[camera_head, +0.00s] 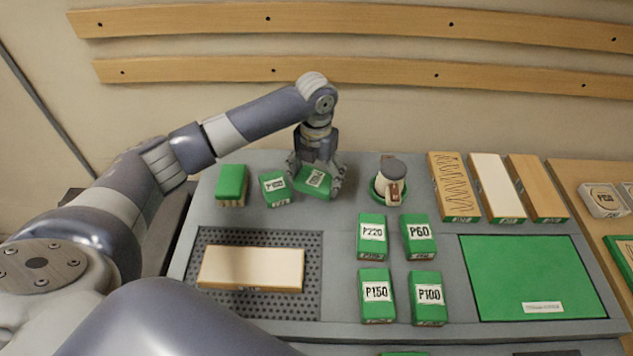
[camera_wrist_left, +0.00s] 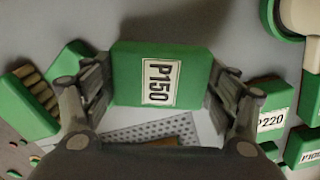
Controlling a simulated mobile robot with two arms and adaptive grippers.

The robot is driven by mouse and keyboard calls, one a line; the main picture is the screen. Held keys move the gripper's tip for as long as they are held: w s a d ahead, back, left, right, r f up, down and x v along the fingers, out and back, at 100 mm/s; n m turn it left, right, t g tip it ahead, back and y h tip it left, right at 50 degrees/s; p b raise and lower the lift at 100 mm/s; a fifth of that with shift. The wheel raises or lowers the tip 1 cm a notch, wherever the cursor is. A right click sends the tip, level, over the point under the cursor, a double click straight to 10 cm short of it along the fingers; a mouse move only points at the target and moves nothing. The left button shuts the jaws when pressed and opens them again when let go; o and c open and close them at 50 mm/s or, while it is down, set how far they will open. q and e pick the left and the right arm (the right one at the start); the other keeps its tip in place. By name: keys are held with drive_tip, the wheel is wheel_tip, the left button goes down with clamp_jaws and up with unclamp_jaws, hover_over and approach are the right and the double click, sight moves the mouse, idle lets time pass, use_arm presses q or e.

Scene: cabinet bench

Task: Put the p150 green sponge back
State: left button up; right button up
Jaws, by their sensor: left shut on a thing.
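The green sponge labelled P150 (camera_wrist_left: 160,76) is between the fingers of my left gripper (camera_head: 316,180), which is shut on it. The sponge also shows in the head view (camera_head: 313,181), label up, near the back of the grey bench. I cannot tell whether it touches the bench top. Another green block labelled P150 (camera_head: 376,294) stands at the front of a two-by-two group, with blocks labelled P220 (camera_head: 372,236), P60 (camera_head: 418,236) and P100 (camera_head: 429,298). My right gripper is not in view.
A green block (camera_head: 231,184) and a small labelled green block (camera_head: 274,188) sit left of the gripper. A cup-like item (camera_head: 389,180) stands to its right. A wooden block (camera_head: 250,269) lies on the perforated plate (camera_head: 313,266). A green mat (camera_head: 530,277) is at right.

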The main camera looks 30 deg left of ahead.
sight(316, 185)
use_arm(q)
drive_tip(key=shift+w+a, duration=0.15)
drive_tip(key=shift+w, duration=0.3)
wheel_tip(316, 185, down, 3)
drive_tip(key=shift+s+r+p, duration=0.1)
drive_tip(key=shift+s+p, duration=0.05)
drive_tip(key=shift+p, duration=0.5)
drive_tip(key=shift+f, duration=0.4)
drive_tip(key=shift+f, duration=0.1)
drive_tip(key=o, duration=0.8)
drive_tip(key=shift+o, duration=0.2)
